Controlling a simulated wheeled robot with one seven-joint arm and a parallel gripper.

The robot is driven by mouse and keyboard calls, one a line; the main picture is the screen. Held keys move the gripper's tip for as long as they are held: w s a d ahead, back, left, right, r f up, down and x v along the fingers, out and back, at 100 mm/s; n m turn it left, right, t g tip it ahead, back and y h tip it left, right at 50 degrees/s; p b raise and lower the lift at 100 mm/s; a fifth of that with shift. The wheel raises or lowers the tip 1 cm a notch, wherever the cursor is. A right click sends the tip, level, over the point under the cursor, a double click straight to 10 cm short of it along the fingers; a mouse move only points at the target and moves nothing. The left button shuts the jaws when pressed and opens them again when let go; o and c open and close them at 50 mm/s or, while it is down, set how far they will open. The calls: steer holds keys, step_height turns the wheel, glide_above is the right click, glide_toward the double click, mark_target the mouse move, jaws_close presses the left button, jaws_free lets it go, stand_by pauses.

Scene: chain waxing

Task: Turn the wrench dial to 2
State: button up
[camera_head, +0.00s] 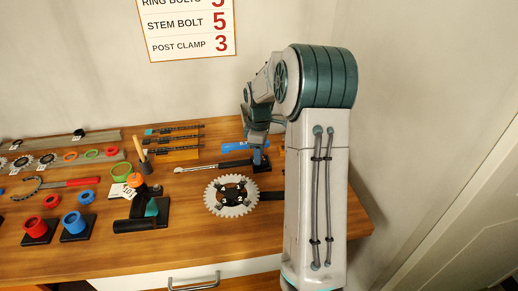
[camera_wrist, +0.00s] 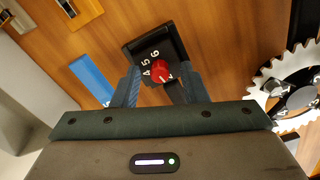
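A red dial (camera_wrist: 161,71) sits on a black block (camera_wrist: 140,48) in the wrist view, with the white numbers 4, 5 and 6 showing around it. The other numbers are hidden or unclear, and I cannot tell which one the dial points to. My gripper (camera_wrist: 158,86) is open, with its two fingers apart on either side of the dial's near side; I cannot tell whether they touch it. In the head view a wrench (camera_head: 215,165) lies on the workbench and reaches to my gripper, whose tips are mostly hidden by my arm.
A toothed silver chainring (camera_wrist: 290,78) lies right of the dial in the wrist view, close to my gripper. It also shows in the head view (camera_head: 213,204). A blue part (camera_wrist: 92,79) lies left of the dial. Red and blue rings on stands occupy the workbench's (camera_head: 115,248) left side.

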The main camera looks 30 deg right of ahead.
step_height(320, 180, up, 14)
steer(key=shift+b, duration=0.45)
steer(key=shift+f, duration=0.1)
steer(key=s+a+f+m+t, duration=0.1)
steer(key=s+a+m, duration=0.4)
steer(key=s, duration=0.8)
steer(key=s+a+f+m+t, duration=0.2)
steer(key=s+a+m, duration=0.3)
steer(key=s+a, duration=0.6)
steer(key=shift+s+f+m, duration=0.3)
steer(key=shift+s+f, duration=0.15)
steer(key=shift+s, duration=0.55)
